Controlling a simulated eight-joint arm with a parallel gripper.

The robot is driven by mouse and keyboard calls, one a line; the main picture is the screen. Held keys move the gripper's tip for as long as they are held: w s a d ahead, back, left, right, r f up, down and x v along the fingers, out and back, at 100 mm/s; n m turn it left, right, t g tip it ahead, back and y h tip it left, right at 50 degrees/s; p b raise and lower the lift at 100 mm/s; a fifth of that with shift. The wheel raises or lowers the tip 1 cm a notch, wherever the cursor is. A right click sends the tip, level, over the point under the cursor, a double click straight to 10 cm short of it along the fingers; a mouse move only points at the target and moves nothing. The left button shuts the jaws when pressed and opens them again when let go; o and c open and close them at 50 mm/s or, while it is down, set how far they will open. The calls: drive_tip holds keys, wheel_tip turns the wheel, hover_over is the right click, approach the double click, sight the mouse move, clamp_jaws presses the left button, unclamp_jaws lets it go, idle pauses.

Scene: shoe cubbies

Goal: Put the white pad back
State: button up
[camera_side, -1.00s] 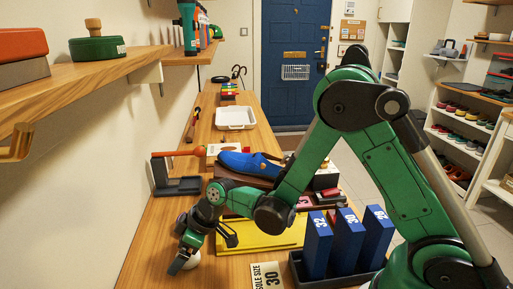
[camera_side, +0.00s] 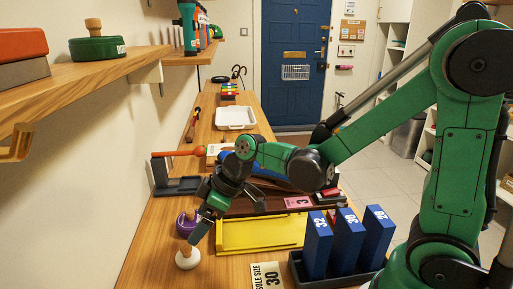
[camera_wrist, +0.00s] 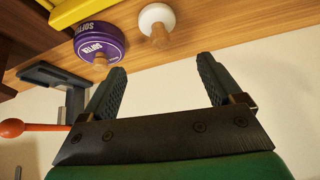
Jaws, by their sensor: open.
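The white pad (camera_side: 187,261) is a small round disc with a wooden knob. It sits on the bench near the left front, knob up. The wrist view also shows the white pad (camera_wrist: 151,16) at the top, beyond my fingertips. A purple pad (camera_side: 183,222) with a wooden knob stands just behind it; in the wrist view the purple pad (camera_wrist: 98,38) reads "SOFTEN" and lies left of the white one. My gripper (camera_side: 198,234) is open and empty, above and to the right of the white pad. Both fingers of my gripper (camera_wrist: 160,78) show apart, with nothing between them.
A yellow tray (camera_side: 262,233) lies to the right of the pads. Blue numbered boxes (camera_side: 347,240) stand in a dark holder at the right front. A dark stand with an orange-tipped rod (camera_side: 178,186) is behind. A wall shelf (camera_side: 95,78) carries a green pad (camera_side: 97,47).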

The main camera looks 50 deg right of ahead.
drive_tip(key=s+d+r+m+t+h, duration=0.2)
drive_tip(key=s+d+r+m+h, duration=0.2)
drive_tip(key=s+d+r+m, duration=0.1)
drive_tip(key=shift+s+d+r+m, duration=0.15)
drive_tip(key=shift+s+d+m, duration=0.85)
drive_tip(key=shift+s, duration=0.4)
drive_tip(key=shift+a, duration=0.1)
